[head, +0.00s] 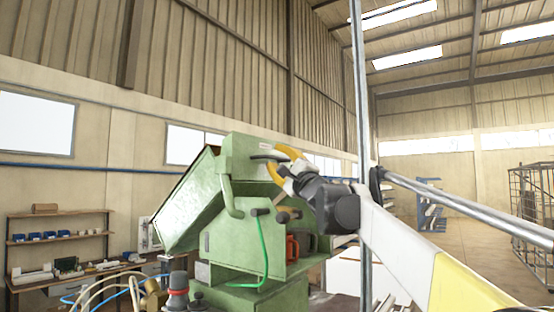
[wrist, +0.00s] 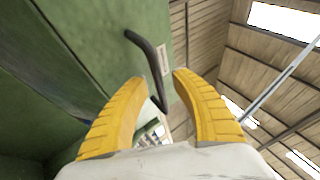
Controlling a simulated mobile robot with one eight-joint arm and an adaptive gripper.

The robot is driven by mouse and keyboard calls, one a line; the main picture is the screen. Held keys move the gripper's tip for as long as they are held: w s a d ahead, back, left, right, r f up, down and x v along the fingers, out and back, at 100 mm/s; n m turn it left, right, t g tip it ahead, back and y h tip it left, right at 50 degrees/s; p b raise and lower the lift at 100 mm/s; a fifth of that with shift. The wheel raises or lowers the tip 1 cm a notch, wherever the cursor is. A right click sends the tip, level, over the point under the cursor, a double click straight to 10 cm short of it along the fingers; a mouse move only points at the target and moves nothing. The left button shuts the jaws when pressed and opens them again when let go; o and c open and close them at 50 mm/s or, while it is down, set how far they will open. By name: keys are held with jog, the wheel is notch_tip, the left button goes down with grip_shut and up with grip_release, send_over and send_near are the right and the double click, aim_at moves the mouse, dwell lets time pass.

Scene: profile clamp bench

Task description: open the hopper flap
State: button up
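A green machine (head: 265,235) stands ahead in the head view, with a tilted green box-shaped hopper (head: 185,215) on its left. A dark bar handle (head: 262,157) is on the upper green housing. In the wrist view the handle (wrist: 146,50) is a bent black bar on a green panel (wrist: 100,40). My gripper (head: 281,160) has yellow fingers, open and pointing at the handle. In the wrist view the gripper (wrist: 157,82) has the handle's lower end between its fingertips, with gaps visible. I cannot tell which panel is the flap or whether it is shut.
A green hose (head: 264,250) and black knobs hang on the machine's front. A metal pole (head: 362,100) rises right of the machine. A workbench with shelves (head: 60,240) stands at the far left. Open floor (head: 470,260) and a wire cage (head: 535,200) are at right.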

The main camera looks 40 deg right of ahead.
jog(key=shift+f, duration=0.1)
jog(key=v, duration=1.2)
